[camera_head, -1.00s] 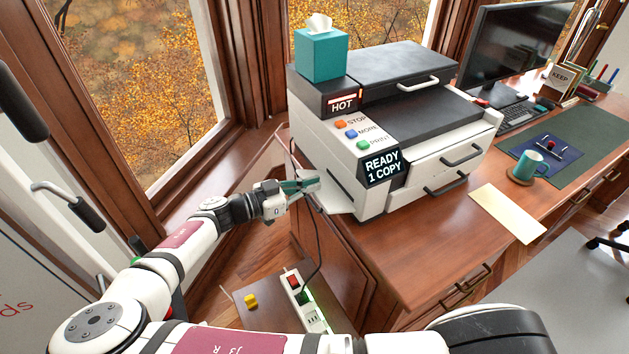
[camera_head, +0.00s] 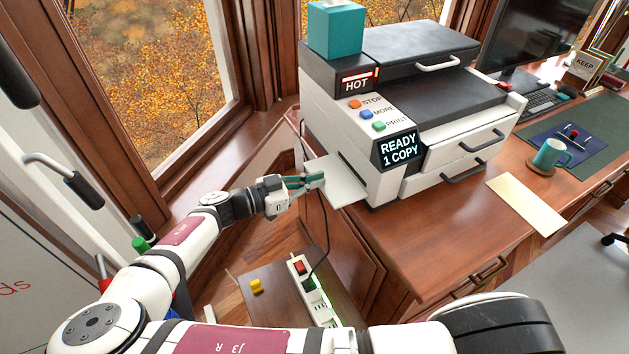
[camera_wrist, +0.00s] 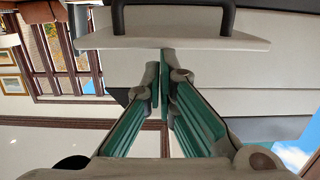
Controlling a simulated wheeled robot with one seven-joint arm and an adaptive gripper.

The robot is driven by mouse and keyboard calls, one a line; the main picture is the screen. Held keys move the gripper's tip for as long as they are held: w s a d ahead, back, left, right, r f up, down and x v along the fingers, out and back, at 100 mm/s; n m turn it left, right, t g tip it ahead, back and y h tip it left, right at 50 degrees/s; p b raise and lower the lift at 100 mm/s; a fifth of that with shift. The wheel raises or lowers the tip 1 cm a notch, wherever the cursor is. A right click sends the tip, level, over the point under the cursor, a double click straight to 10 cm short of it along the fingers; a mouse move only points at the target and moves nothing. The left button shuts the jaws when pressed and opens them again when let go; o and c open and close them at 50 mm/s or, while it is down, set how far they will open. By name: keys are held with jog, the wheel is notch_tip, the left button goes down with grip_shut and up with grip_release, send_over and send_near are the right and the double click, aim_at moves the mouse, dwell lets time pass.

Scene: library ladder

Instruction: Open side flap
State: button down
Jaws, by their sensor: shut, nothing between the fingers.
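The copier (camera_head: 365,135) stands on the wooden desk, its screen reading "READY 1 COPY". Its side flap (camera_head: 346,184) is a white panel sticking out roughly level from the left side, low down. My gripper (camera_head: 320,179) is at the flap's outer left edge, fingers together and empty. In the wrist view the fingertips (camera_wrist: 160,75) are close together just beside a pale panel (camera_wrist: 175,41) with a dark handle (camera_wrist: 173,8), which appears to be the flap. I cannot tell whether the fingertips touch it.
A teal tissue box (camera_head: 337,30) sits on the copier. A power strip (camera_head: 311,290) and a yellow block (camera_head: 257,286) lie on a low surface below; a black cable hangs beside the desk. A window is at left. A mug (camera_head: 548,156) stands at right.

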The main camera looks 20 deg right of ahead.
notch_tip(320, 180, up, 10)
jog(key=s+d+f+g+y, duration=0.1)
jog(key=d, duration=0.1)
jog(key=s+d+f+g+y, duration=0.1)
jog(key=s+d+g, duration=0.1)
jog(key=s+d+f+n+g+y, duration=0.1)
jog(key=s+y, duration=0.1)
jog(key=shift+s+d+g, duration=0.25)
jog(key=shift+d+g, duration=0.15)
jog(key=s+a+r+n+t+y, duration=0.1)
jog(key=s+r+n+t+y, duration=0.4)
jog(key=s+r+n+y, duration=0.7)
jog(key=shift+s+r+n+t, duration=0.4)
jog(key=shift+s+r+n, duration=1)
jog(key=shift+s+r, duration=3.5)
